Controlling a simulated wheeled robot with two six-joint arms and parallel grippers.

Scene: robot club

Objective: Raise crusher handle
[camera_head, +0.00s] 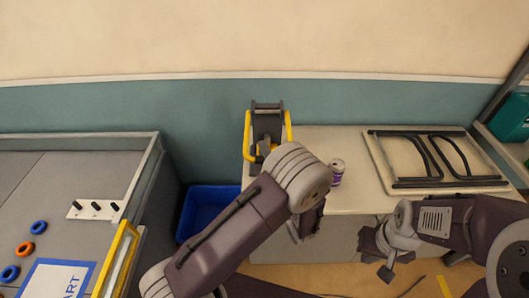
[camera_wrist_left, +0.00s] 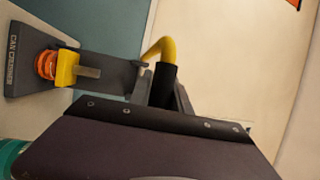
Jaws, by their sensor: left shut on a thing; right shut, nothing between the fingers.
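The can crusher (camera_head: 267,122) stands at the back left of the white bench, against the teal wall. Yellow bars (camera_head: 247,130) run along both its sides, and their lower ends pass behind my left arm. In the left wrist view, the crusher's grey plate (camera_wrist_left: 27,60) is labelled CAN CRUSHER. There the yellow handle (camera_wrist_left: 157,46) bends into a black grip. My left gripper (camera_wrist_left: 165,97) is shut on this grip, with the fingers partly hidden by its own body. In the head view my left arm hides that gripper. My right gripper (camera_head: 374,243) is shut and empty, in front of the bench.
A purple-and-white can (camera_head: 337,172) stands on the bench (camera_head: 350,196) right of my left arm. A board with black bars (camera_head: 435,158) lies further right. A blue bin (camera_head: 207,210) stands left of the bench, beside a grey walled table (camera_head: 60,180).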

